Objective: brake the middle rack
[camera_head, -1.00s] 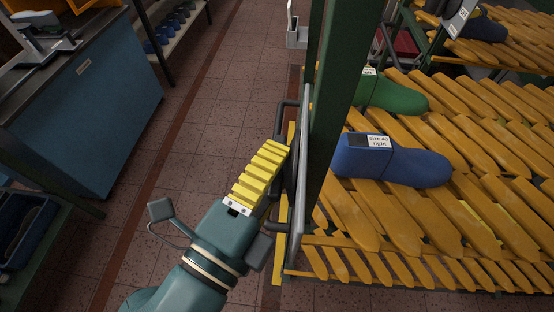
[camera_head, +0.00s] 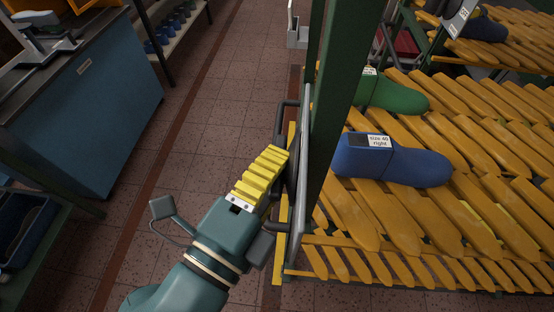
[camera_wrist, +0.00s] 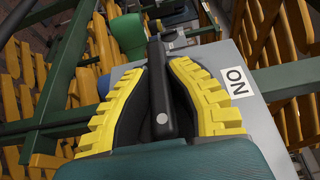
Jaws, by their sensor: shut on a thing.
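The rack (camera_head: 336,90) has green posts and yellow slatted shelves at the right in the head view. On its left side is a grey plate (camera_head: 303,150), with a black handle (camera_head: 280,122) beside it. My gripper (camera_head: 281,157) has yellow ribbed fingers and reaches up to this side from the lower left. In the wrist view a black lever (camera_wrist: 158,90) lies between the two fingers, which are shut on it. The fingers hide part of the lever in the head view.
A blue shoe last (camera_head: 405,166) labelled size 40 right and a green last (camera_head: 395,95) lie on the slats. A blue cabinet (camera_head: 95,120) stands at the left. The tiled floor (camera_head: 215,100) between is clear.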

